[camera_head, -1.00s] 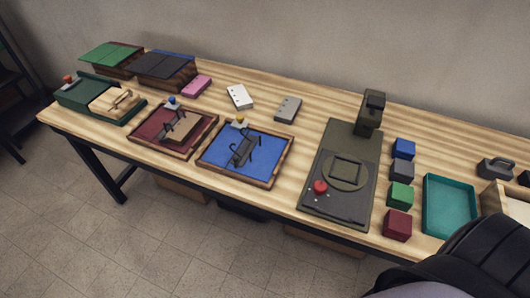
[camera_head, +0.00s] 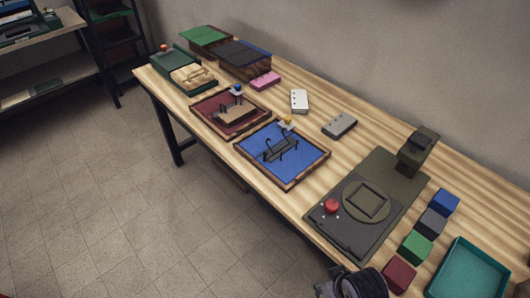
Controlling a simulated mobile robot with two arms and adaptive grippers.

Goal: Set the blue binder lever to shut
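The blue binder (camera_head: 304,163) lies open on the table, a blue panel with a wooden rim. A dark ring mechanism (camera_head: 279,150) with upright curved prongs stands in its middle. A small lever with a yellow knob (camera_head: 287,120) sits at its back edge; its exact setting is too small to tell. My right gripper (camera_head: 352,283) shows as a dark shape at the bottom edge, in front of the table and well apart from the binder. Its fingers cannot be made out. My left gripper is not in view.
A red binder (camera_head: 205,105) with a blue knob and a green binder (camera_head: 165,66) with an orange knob lie farther left. A dark press (camera_head: 380,215) with a red button stands right of the blue binder. Coloured blocks and a teal tray (camera_head: 470,270) are nearer. Floor in front is clear.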

